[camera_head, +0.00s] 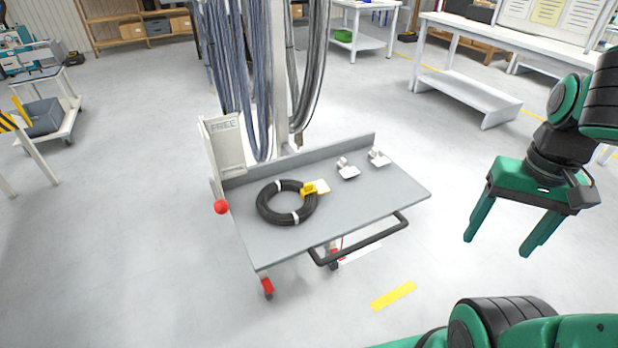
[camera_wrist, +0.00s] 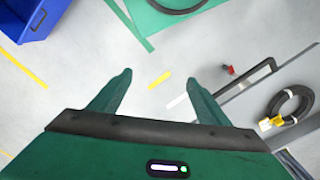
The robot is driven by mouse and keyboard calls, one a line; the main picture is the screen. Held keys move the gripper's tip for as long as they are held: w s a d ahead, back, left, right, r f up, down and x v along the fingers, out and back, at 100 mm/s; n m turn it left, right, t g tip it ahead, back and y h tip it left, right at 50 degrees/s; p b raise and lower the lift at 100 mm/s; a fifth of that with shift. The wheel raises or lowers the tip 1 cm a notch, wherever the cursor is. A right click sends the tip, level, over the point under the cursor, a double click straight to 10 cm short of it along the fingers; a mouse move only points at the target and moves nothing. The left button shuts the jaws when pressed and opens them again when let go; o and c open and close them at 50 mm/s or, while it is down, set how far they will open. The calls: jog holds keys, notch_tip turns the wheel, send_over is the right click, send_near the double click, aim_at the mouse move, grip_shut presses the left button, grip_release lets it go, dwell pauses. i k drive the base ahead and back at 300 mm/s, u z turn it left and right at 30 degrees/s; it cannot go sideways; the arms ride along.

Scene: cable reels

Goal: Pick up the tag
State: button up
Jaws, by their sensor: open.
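A yellow tag (camera_head: 309,188) with a pale yellow flat part sits at the right side of a black cable coil (camera_head: 268,213) on a grey cart top (camera_head: 360,208). The coil lies flat and has white bands around it. In the wrist view the tag (camera_wrist: 265,124) is near the right edge, beside the coil (camera_wrist: 301,97). My gripper (camera_head: 496,247) is open and empty, with its fingers pointing down. It is to the right of the cart, well apart from the tag.
Cable hanks (camera_head: 235,70) hang over the cart's back edge. A dark handle bar (camera_head: 362,242) juts from the front, and a red knob (camera_head: 221,207) is at left.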

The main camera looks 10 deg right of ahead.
aim_at(319, 185)
jog(key=k, duration=1.3)
jog(key=u, duration=0.5)
jog(key=i, duration=1.7)
jog(key=z, duration=0.55)
